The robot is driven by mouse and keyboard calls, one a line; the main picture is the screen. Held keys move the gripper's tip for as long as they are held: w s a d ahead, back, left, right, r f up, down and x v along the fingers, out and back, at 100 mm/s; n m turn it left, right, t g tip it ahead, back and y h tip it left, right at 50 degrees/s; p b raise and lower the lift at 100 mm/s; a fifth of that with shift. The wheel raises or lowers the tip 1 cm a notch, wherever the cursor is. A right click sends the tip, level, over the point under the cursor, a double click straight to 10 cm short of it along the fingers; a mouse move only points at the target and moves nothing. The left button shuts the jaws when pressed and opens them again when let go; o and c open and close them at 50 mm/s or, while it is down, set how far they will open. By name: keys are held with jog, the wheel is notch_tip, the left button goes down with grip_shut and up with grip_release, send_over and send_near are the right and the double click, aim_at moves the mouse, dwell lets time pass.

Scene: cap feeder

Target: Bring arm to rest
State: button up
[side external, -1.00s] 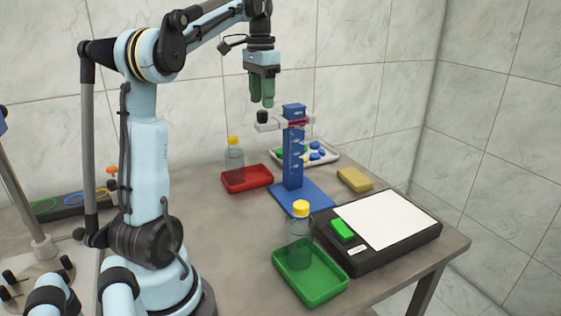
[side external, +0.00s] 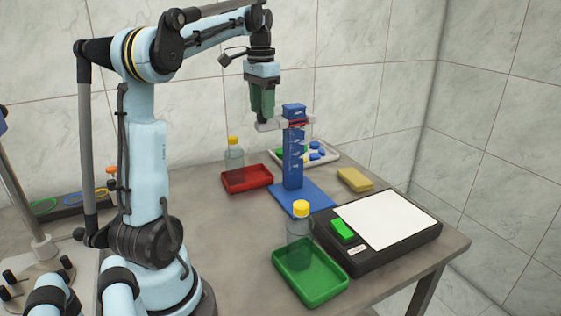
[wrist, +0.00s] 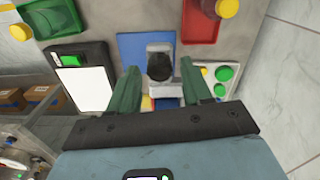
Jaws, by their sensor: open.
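My gripper (side external: 262,117) has green fingers and points straight down at the top of the blue cap feeder (side external: 293,160). Its fingers are open, one on each side of a black knob (wrist: 160,66) at the end of the feeder's grey slide. In the wrist view a gap shows between the knob and each finger.
A red tray (side external: 247,188) and a green tray (side external: 310,289) each have a yellow-capped bottle. A black scale (side external: 385,250) with a white plate and green button stands right. A yellow block (side external: 354,179) and a white tray of caps (side external: 331,160) lie behind.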

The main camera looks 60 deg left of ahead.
jog(key=shift+f, duration=3.75)
jog(key=o, duration=0.3)
jog(key=shift+r, duration=0.15)
jog(key=shift+o, duration=1.4)
jog(key=shift+w+r+n, duration=0.1)
jog(key=shift+r+n, duration=0.2)
jog(key=shift+r, duration=0.05)
jog(key=o, duration=0.4)
jog(key=r+n, duration=0.2)
jog(key=r, duration=0.1)
jog(key=r+n+t, duration=0.1)
jog(key=r+n, duration=0.1)
jog(key=r, duration=0.1)
jog(key=w+r+n+t+y, duration=0.1)
jog(key=r+n, duration=0.2)
jog(key=shift+d+r, duration=0.15)
jog(key=shift+r, duration=0.25)
notch_tip(320, 180, up, 10)
jog(key=s+d+r+n+t+y, duration=0.1)
jog(key=s+d+n+t, duration=0.15)
jog(key=n, duration=0.65)
jog(key=shift+g, duration=0.25)
jog(key=x, duration=1)
jog(key=shift+w+f, duration=0.2)
jog(key=shift+w, duration=0.25)
notch_tip(320, 180, up, 9)
send_over(263, 128)
jog(key=d, duration=0.2)
jog(key=shift+a+r, duration=0.15)
jog(key=shift+a, duration=0.1)
